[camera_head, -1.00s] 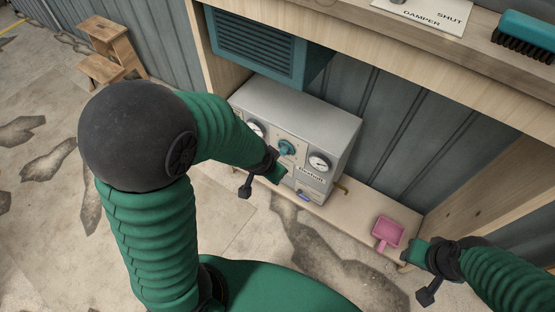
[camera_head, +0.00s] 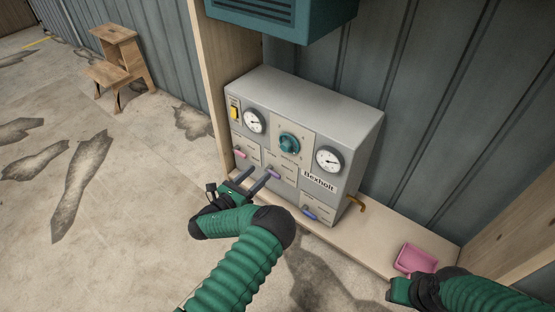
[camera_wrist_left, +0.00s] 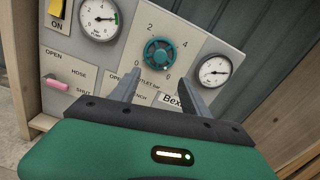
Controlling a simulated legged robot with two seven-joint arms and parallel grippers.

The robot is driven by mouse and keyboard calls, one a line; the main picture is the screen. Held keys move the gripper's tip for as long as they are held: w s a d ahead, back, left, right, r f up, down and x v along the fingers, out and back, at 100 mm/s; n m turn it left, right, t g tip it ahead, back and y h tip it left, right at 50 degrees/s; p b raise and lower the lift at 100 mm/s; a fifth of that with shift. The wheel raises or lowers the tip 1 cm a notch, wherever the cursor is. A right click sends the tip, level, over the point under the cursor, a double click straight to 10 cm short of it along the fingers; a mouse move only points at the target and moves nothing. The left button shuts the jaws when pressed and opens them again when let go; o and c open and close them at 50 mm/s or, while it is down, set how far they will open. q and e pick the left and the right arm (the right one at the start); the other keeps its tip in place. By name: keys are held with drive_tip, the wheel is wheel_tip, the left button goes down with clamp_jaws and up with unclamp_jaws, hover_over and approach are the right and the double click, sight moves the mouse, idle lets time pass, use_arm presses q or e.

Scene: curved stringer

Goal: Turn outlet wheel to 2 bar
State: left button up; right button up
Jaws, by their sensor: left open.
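The teal outlet wheel (camera_head: 289,144) sits in the middle of the grey panel box (camera_head: 300,95), between two round gauges. In the left wrist view the wheel (camera_wrist_left: 159,54) has a scale around it with 0, 2, 4 and 6. My left gripper (camera_head: 257,179) is open in front of the lower panel, below the wheel and apart from it. In the left wrist view its two fingers (camera_wrist_left: 157,92) point up toward the wheel with nothing between them. My right gripper (camera_head: 400,290) is at the lower right, far from the wheel; its jaws are not clear.
A left gauge (camera_head: 254,121) and right gauge (camera_head: 329,160) flank the wheel. A yellow switch (camera_head: 235,113), a pink lever (camera_head: 240,155) and a blue lever (camera_head: 311,213) are on the panel. A pink scoop (camera_head: 415,259) lies on the shelf. A teal vented box (camera_head: 285,15) hangs above.

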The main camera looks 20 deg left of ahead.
sight(284, 150)
use_arm(q)
drive_tip(key=b+x, duration=0.1)
drive_tip(key=x, duration=0.3)
drive_tip(key=b+x, duration=0.2)
drive_tip(key=x, duration=0.2)
drive_tip(key=b+x, duration=0.1)
drive_tip(key=x, duration=0.3)
drive_tip(key=shift+f+b, duration=0.3)
drive_tip(key=shift+b, duration=0.1)
drive_tip(key=shift+w+d+r, duration=0.15)
drive_tip(key=shift+w+d, duration=0.05)
drive_tip(key=shift+w, duration=0.3)
clamp_jaws()
